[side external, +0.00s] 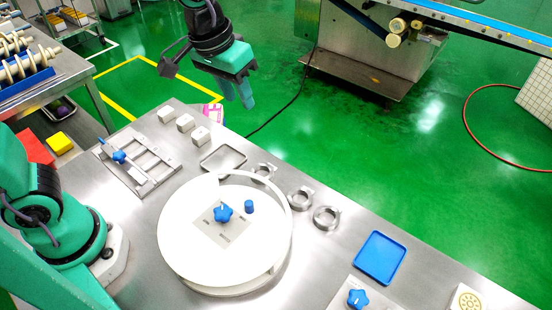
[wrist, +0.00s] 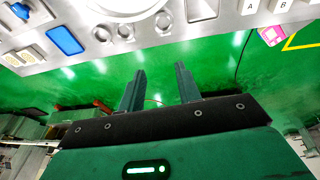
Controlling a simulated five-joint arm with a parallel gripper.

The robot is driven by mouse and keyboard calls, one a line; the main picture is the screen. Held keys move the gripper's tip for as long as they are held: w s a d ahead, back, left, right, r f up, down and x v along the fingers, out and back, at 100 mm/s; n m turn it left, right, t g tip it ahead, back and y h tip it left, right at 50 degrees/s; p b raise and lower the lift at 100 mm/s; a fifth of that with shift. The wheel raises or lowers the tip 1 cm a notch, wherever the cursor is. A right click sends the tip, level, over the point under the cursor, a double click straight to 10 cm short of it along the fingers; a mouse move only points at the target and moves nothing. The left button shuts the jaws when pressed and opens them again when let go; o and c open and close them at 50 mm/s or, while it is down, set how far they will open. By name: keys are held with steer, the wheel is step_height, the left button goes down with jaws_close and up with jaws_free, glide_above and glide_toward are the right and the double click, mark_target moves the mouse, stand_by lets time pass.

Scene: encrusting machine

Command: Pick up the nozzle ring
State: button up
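Three metal rings with small side lugs lie along the far edge of the steel table in the side external view: a first ring (side external: 254,170), a middle ring (side external: 291,200) and a third ring (side external: 316,219). I cannot tell which is the nozzle ring. The rings also show near the top of the wrist view, the first ring at right (wrist: 163,31) and the third ring at left (wrist: 94,34). My gripper (side external: 238,103) is up beyond the table's far edge, apart from the rings. Its fingers (wrist: 160,72) are spread with nothing between them.
A large white round drum (side external: 180,230) with a raised curved rim stands beside the rings. A shallow metal tray (side external: 223,158), small white blocks (side external: 184,122) and a blue tray (side external: 380,258) are on the table. Green floor (side external: 330,130) lies beyond the table edge.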

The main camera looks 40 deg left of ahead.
steer(key=w+d+f+g, duration=0.1)
steer(key=w+d+f, duration=0.15)
steer(key=d, duration=0.35)
steer(key=w+d+f+g, duration=0.1)
steer(key=w+d+f, duration=0.1)
steer(key=d+f, duration=0.3)
steer(key=y, duration=0.1)
glide_above(336, 220)
steer(key=shift+g, duration=0.4)
step_height(336, 220, down, 9)
steer(key=shift+d+r, duration=0.1)
steer(key=shift+r, duration=0.1)
steer(key=shift+f, duration=3.9)
jaws_close()
